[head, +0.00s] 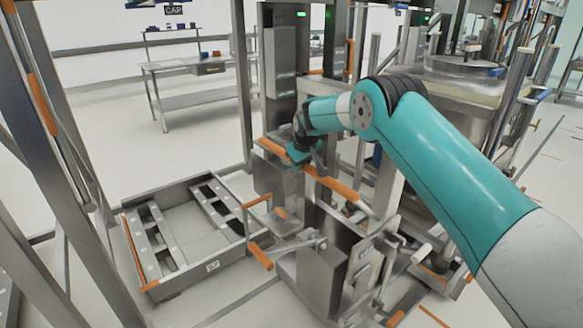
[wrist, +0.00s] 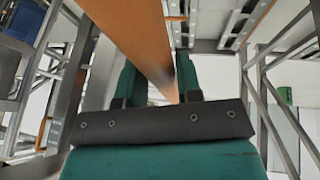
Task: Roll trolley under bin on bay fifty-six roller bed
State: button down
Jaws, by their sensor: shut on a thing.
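My gripper (head: 301,157) is shut on an orange handle bar (head: 335,187) that slants across the middle of the head view. In the wrist view the bar (wrist: 128,35) runs between the teal fingers (wrist: 155,88). The bar is at the upper part of a steel, wheeled-looking unit, which I take for the trolley (head: 318,255); its wheels are not clear. A large steel vessel (head: 460,90), possibly the bin, stands at the right, partly behind my arm.
Tall steel posts (head: 65,130) with orange grips stand at the left. A steel side table (head: 185,70) stands against the far wall. Pale floor is open between that table and the low frame. Steel uprights and rails crowd the right side.

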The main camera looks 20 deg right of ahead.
jog(key=shift+s+a+f, duration=0.15)
jog(key=shift+s+a, duration=0.1)
jog(key=shift+a, duration=0.6)
jog(key=c, duration=0.9)
grip_release()
jog(key=shift+s+a, duration=0.15)
jog(key=shift+a, duration=0.15)
jog(key=shift+o, duration=0.5)
jog(key=shift+a, duration=0.15)
jog(key=shift+d+r, duration=0.2)
jog(key=shift+d, duration=0.65)
jog(key=shift+a, duration=0.25)
jog(key=d+b+v, duration=0.1)
jog(key=b+v, duration=0.2)
jog(key=v, duration=1.4)
jog(key=shift+a+r, duration=0.2)
jog(key=shift+a, duration=0.05)
